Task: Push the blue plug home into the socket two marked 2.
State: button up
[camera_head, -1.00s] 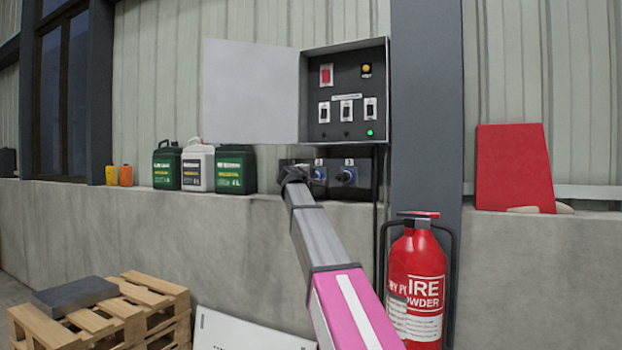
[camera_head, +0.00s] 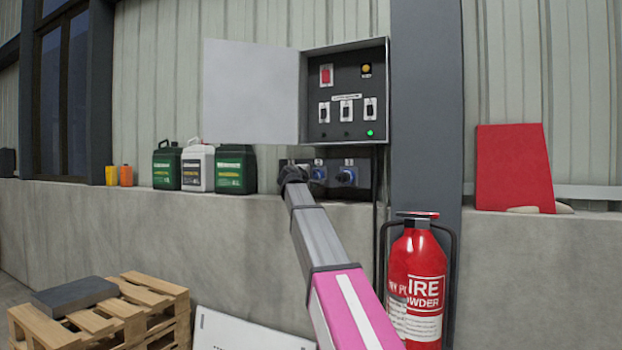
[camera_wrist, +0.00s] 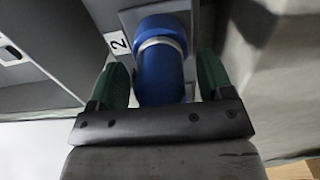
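The blue plug (camera_wrist: 160,68) fills the middle of the wrist view, with a pale ring around it near its far end. Beside it is a white label marked 2 (camera_wrist: 117,43) on the grey socket housing (camera_wrist: 188,12). The plug meets the housing there; how deep it sits cannot be told. My gripper (camera_wrist: 160,80) has its green fingers on either side of the plug, with narrow gaps visible, so it looks open around it. In the head view my gripper (camera_head: 292,174) is a dark shape at the socket row, left of a blue fitting (camera_head: 319,173); its fingers cannot be made out.
Above is the open control box (camera_head: 346,128). Jugs (camera_head: 236,169) stand on the ledge to the left. A fire extinguisher (camera_head: 416,280) stands at the right, near my arm.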

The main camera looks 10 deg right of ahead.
jog(key=v, duration=1.1)
jog(key=s+d+f+m+g+y, duration=0.2)
jog(key=f, duration=1.2)
jog(key=s+d+f+m+g+y, duration=0.1)
jog(key=s+f+g, duration=0.2)
jog(key=f, duration=1.1)
jog(key=s+d+f+m+g+y, duration=0.2)
jog(key=f, duration=1.2)
jog(key=s+a+f+m+g+y, duration=0.1)
jog(key=s+f+m+g+y, duration=0.4)
jog(key=s+f, duration=2)
notch_tip(320, 180, down, 3)
jog(key=g, duration=0.2)
jog(key=shift+m+g+y, duration=0.3)
jog(key=shift+m, duration=0.1)
